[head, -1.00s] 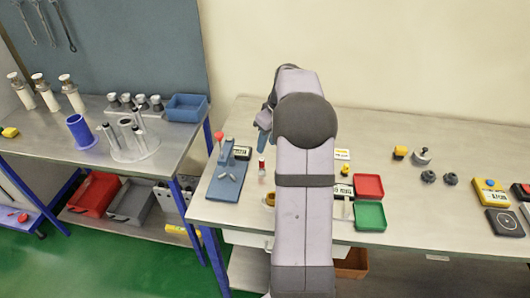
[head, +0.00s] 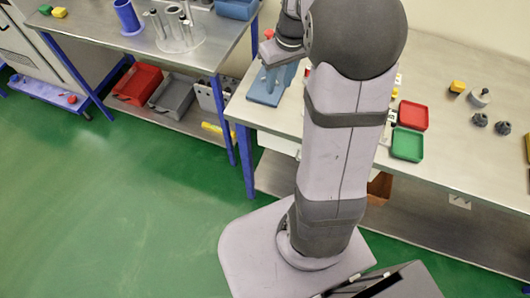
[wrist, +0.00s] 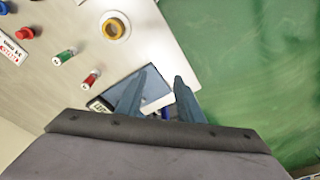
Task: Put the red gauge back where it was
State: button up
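The red gauge (wrist: 91,78), a small cylinder with a red body and a pale end, lies on the steel bench in the wrist view, left of my fingers. A similar green gauge (wrist: 64,56) lies farther up and left. My gripper (wrist: 160,78) is open, with nothing seen between its fingers. It is above the blue-grey plate (wrist: 156,91) near the bench edge, apart from the red gauge. In the head view the blue fixture (head: 268,85) is partly covered by my wrist, and my arm hides much of the bench behind it.
A yellow ring (wrist: 115,28) and a red knob (wrist: 24,33) are on the bench in the wrist view. In the head view a red tray (head: 413,115) and a green tray (head: 407,144) stand right of my arm. Green floor lies beyond the bench edge.

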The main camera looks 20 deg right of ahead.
jog(key=s+a+f, duration=0.2)
jog(key=s+a, duration=0.4)
jog(key=s, duration=0.2)
jog(key=s+a+f+g, duration=0.1)
jog(key=s+a+f, duration=0.2)
jog(key=s+a, duration=0.3)
jog(key=s, duration=0.2)
jog(key=shift+s+f+m+h, duration=0.3)
jog(key=shift+s+m, duration=0.1)
notch_tip(320, 180, down, 36)
jog(key=b, duration=3.6)
jog(key=shift+f, duration=0.1)
